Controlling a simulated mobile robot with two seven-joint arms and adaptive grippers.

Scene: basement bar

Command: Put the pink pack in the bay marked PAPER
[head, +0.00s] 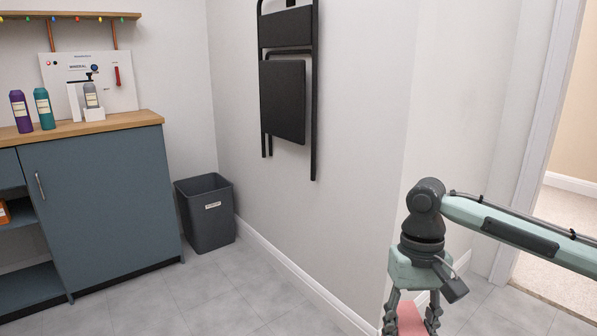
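My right gripper (411,322) comes in at the bottom right, pointing down, over the floor. Its fingers stand on either side of a pink pack (410,320), and it appears to be gripped between them. The lower part of the pack and the fingertips are cut off by the bottom edge. My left gripper is not in the head view. No bay with a readable PAPER mark shows; open shelf bays (28,285) in the blue-grey cabinet are partly visible at the far left.
A dark grey bin (207,218) with a small unreadable label stands beside the cabinet (103,208). Bottles and a white board (92,75) stand on its wooden top. A folded black chair (284,95) hangs on the wall. A doorway is at right. Floor at front left is clear.

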